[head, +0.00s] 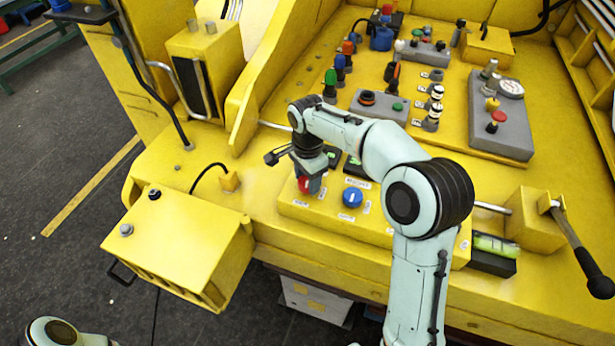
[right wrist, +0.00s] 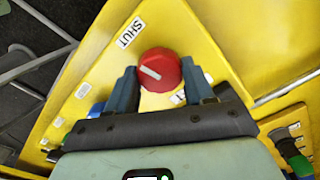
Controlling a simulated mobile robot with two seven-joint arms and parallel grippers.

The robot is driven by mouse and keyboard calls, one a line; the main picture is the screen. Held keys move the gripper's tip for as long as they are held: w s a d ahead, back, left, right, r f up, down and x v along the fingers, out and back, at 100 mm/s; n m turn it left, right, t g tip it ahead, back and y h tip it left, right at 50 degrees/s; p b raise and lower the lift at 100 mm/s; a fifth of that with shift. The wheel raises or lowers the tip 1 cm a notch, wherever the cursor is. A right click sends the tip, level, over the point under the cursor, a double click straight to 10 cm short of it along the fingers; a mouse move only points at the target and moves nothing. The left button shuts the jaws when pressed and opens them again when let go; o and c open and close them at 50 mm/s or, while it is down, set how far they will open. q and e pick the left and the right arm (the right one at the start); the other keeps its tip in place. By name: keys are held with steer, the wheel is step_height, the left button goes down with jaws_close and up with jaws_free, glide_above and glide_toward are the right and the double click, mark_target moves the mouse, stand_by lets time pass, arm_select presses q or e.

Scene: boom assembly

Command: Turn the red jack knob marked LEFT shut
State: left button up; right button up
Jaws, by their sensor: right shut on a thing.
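The red jack knob (right wrist: 160,70) sits on the yellow panel, between the two blue-grey fingers of my right gripper (right wrist: 161,84), which is shut on it. A white pointer line on the knob's face runs toward the left and slightly up. A label reading SHUT (right wrist: 131,33) is above and left of the knob. In the head view the red knob (head: 303,185) is partly hidden under my right gripper (head: 309,184), which reaches down from above. The knob's name label is too small or covered to read. My left gripper is out of view.
A blue knob (head: 352,197) stands to the right of the red one on the same yellow panel. A grey box with a gauge (head: 500,115) and a black-handled lever (head: 585,255) are further right. A yellow box (head: 185,245) is at the left.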

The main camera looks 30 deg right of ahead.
mark_target(307, 181)
steer(key=shift+m, duration=1.1)
steer(key=o, duration=1)
steer(key=shift+o, duration=0.2)
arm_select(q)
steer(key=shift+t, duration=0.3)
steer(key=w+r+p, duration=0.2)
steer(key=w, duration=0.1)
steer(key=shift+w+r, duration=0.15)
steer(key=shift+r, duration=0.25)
arm_select(e)
step_height(307, 181, up, 13)
steer(key=shift+r, duration=0.2)
